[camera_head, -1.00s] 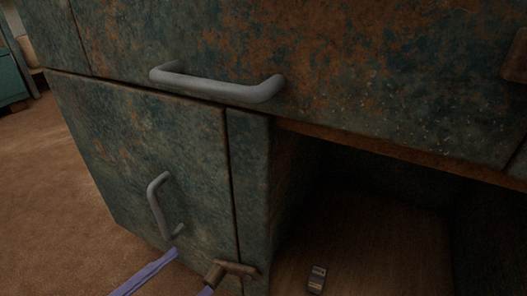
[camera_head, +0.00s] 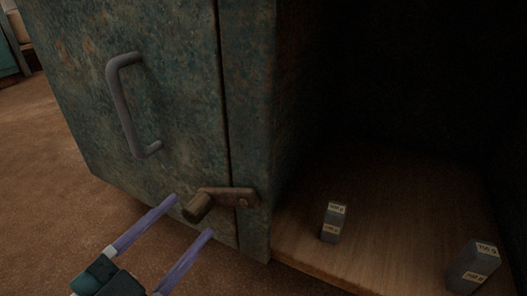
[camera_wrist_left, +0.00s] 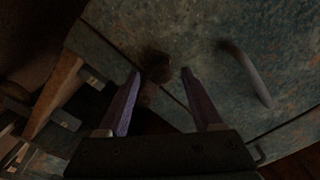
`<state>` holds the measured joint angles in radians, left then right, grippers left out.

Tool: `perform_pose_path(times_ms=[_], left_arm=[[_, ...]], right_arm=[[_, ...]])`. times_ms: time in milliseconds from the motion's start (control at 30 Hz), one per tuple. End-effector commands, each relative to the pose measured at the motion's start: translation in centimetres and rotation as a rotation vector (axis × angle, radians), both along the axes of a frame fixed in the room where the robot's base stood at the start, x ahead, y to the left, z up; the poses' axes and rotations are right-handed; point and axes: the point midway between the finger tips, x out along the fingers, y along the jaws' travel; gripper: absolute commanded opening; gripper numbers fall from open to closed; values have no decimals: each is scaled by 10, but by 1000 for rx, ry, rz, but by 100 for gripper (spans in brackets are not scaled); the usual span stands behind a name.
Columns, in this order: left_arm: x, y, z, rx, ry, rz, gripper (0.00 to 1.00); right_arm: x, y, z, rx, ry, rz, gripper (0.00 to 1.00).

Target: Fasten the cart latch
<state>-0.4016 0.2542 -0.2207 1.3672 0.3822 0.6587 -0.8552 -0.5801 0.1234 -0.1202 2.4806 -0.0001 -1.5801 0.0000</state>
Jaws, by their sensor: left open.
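The cart latch (camera_head: 225,196) is a rusty brown bar with a round knob (camera_head: 197,208) at its left end. The bar lies roughly level, across the seam between the rusty green door (camera_head: 150,90) and the post (camera_head: 249,130). The door looks shut. My left gripper (camera_head: 192,216) is open and empty, its two purple fingers pointing at the knob, one tip on each side of it in the picture. Contact cannot be told. In the left wrist view the dark knob (camera_wrist_left: 155,66) shows between and just beyond the fingertips. My right gripper is not in view.
A grey handle (camera_head: 130,105) stands out from the door, above and left of the latch. Right of the post is an open compartment with a wooden floor (camera_head: 345,190). Small grey labelled blocks stand there, one near the post (camera_head: 332,222), another further right (camera_head: 473,267).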

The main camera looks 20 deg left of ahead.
Motion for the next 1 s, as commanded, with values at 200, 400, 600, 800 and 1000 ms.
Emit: perform_pose_path(times_ms=[200,400,600,800,1000], left_arm=[[26,-2,-1,0,-1,0,66],[29,-2,0,-1,1,1,66],[29,-2,0,-1,1,1,57],[29,-2,0,-1,1,1,35],[29,-2,0,-1,1,1,12]], right_arm=[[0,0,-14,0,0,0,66],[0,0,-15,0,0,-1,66],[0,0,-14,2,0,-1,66],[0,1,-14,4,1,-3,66],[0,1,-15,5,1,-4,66]])
